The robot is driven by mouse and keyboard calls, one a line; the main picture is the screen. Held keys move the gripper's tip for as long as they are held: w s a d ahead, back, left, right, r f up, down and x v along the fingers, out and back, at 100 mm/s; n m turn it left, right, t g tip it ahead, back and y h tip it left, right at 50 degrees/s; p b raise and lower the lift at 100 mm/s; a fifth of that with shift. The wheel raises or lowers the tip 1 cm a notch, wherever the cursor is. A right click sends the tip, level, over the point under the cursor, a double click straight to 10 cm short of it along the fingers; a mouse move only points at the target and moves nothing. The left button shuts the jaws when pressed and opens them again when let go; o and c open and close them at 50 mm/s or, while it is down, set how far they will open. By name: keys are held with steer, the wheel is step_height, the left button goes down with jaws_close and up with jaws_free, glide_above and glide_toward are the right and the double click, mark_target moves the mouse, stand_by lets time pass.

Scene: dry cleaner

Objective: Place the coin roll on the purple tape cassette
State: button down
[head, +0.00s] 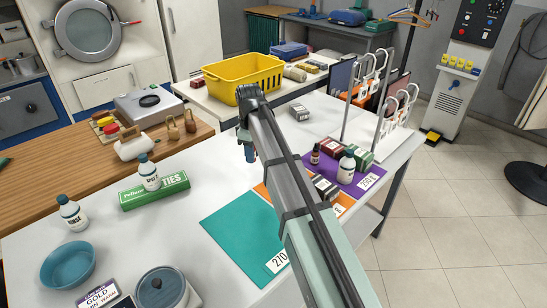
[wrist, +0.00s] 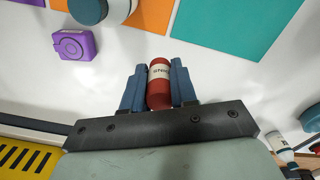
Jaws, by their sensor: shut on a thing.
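The coin roll (wrist: 159,84), a red cylinder with a pale printed band, is between the two blue fingers of my gripper (wrist: 158,88) in the wrist view. My gripper is shut on it. In the head view my gripper (head: 249,150) is over the white table, and the roll cannot be made out there. The purple tape cassette (wrist: 75,44) lies on the white table in the upper left of the wrist view, apart from the roll. I cannot make it out in the head view, where my arm covers part of the table.
A teal mat (head: 245,235) lies at the table's front, with a purple mat (head: 371,181) bearing bottles and boxes to its right. A yellow basket (head: 243,79) stands behind. A green box (head: 154,191) and white bottles stand left. White table around the cassette is partly clear.

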steer(key=w+d+r, duration=0.1)
steer(key=w+d, duration=0.3)
steer(key=w, duration=0.3)
steer(key=w+d, duration=0.3)
steer(key=w, duration=0.5)
steer(key=shift+d+f, duration=0.15)
steer(key=shift+f, duration=2.25)
steer(key=shift+d+f, duration=0.1)
steer(key=shift+f, duration=2.3)
steer(key=c, duration=1.4)
jaws_free()
steer(key=shift+f, duration=0.15)
steer(key=o, duration=0.5)
step_height(320, 180, up, 12)
steer(key=shift+r, duration=0.2)
